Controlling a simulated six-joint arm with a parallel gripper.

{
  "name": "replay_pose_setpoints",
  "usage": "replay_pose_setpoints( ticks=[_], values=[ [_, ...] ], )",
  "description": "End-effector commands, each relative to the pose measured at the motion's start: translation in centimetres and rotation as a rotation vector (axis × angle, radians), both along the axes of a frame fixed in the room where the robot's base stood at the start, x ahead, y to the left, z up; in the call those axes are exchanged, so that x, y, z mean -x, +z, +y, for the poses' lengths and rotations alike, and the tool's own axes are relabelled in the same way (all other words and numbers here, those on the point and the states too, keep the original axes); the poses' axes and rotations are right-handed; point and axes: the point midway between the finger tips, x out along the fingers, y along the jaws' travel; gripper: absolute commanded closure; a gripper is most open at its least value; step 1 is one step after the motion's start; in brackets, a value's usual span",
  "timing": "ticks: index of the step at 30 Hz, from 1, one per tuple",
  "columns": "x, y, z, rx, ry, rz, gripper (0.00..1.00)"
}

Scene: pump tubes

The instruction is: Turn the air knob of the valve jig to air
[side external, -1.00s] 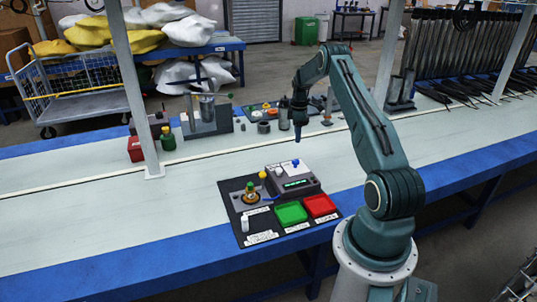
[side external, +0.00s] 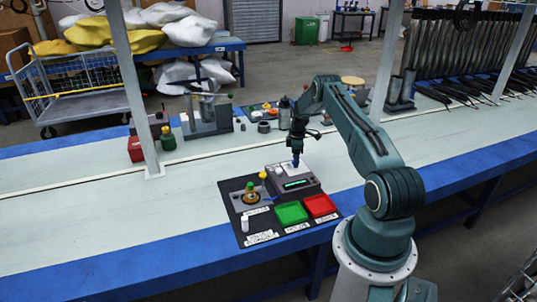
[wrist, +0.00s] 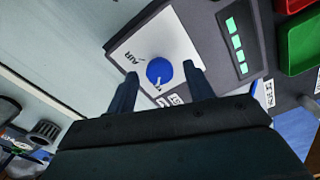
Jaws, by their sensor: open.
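The valve jig (side external: 300,181) is a grey box with a white top plate and a lit green display, on a black mat (side external: 232,190). Its blue air knob (wrist: 159,71) shows in the wrist view on the white plate, with a white pointer mark on its lower part and the word AIR printed to its left. My gripper (wrist: 158,80) is open, with one finger on each side of the knob. In the side view my gripper (side external: 297,158) is just above the jig. Whether the fingers touch the knob I cannot tell.
A green tray (side external: 291,212) and a red tray (side external: 320,205) sit in front of the jig. A fixture with a yellow-topped part (side external: 250,186) and a white bottle (side external: 245,224) stand to the left.

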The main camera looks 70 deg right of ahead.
Motion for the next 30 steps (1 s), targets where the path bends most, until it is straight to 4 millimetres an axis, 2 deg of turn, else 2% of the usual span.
replay_pose_setpoints(
  ticks=[11, 12, 18, 19, 30],
  values=[
    [0.0, -0.53, 0.01, 0.0, 0.0, 0.0, 0.48],
    [0.0, -0.52, 0.01, 0.0, 0.0, 0.0, 0.5],
    [0.0, -0.5, 0.01, 0.0, 0.0, 0.0, 0.89],
    [0.01, -0.5, 0.02, 0.0, 0.0, 0.0, 0.92],
    [0.01, -0.48, 0.03, -0.001, -0.037, 0.0, 0.92]
  ],
)
